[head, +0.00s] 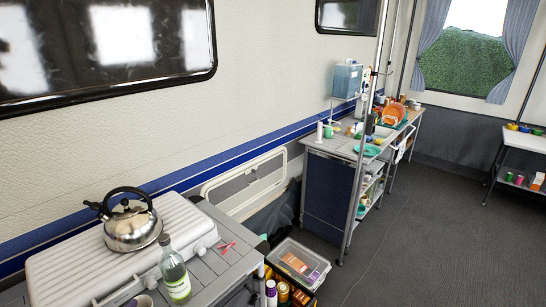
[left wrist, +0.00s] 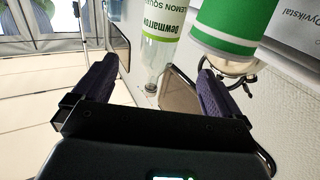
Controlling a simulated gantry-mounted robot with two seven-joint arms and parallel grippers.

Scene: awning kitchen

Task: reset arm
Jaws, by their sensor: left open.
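My left gripper (left wrist: 156,70) shows in the left wrist view, its two dark purple-grey fingers spread apart with nothing held between them. Beyond the fingers is a clear bottle (left wrist: 160,48) with a green and white lemon squash label. To its right is a green cylinder with a white band (left wrist: 225,28), near the right finger. I cannot tell how far the fingers are from them. Neither gripper shows in the head view, and my right gripper is in no view.
In the head view, a kettle (head: 132,220) stands on a grey ridged case (head: 75,272) by the wall. A green-labelled bottle (head: 174,270) stands beside it. A clear bin (head: 298,262) sits on the floor. A cluttered sink counter (head: 340,148) is beyond. The floor (head: 430,240) at right is clear.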

